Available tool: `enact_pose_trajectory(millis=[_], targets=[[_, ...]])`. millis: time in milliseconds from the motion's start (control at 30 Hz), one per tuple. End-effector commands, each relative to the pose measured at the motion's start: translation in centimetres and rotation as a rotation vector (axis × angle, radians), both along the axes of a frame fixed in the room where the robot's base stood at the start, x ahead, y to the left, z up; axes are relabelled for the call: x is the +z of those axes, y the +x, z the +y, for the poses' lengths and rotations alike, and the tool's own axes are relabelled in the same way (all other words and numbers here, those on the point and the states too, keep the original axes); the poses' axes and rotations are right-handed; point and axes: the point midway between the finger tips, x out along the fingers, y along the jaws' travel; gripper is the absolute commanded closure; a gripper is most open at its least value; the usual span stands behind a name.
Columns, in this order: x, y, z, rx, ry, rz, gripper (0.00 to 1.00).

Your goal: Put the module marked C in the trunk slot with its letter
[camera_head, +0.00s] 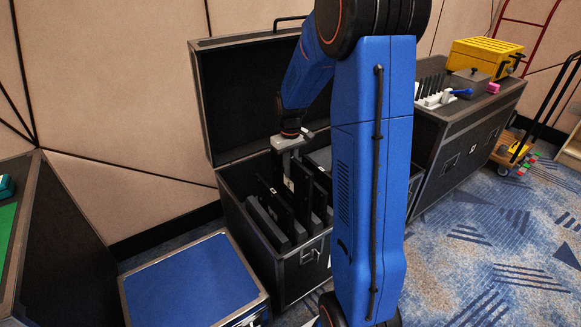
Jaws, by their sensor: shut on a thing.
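The open black trunk (238,204) stands in the middle, lid (245,95) raised, with several dark upright modules (275,200) in its slots. My gripper (288,168) points down over the trunk's inside, at the height of the module tops. It is shut on a dark flat module (300,184) that stands upright among the others. I cannot tell how deep this module sits in its slot. No letter is readable at this size, so I cannot tell which module is marked C. My blue arm hides the trunk's right part.
A low blue-topped case (195,278) stands left of the trunk. A green-topped table (8,235) is at far left. Patterned carpet is free at right.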

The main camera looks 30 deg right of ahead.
Motion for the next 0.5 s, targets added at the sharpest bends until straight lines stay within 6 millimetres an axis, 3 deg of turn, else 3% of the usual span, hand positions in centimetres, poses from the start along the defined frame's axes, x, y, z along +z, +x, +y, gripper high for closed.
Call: enact_pose_trajectory(millis=[500], targets=[[-2.0,0.0,0.0,0.0,0.0,0.0,1.0]])
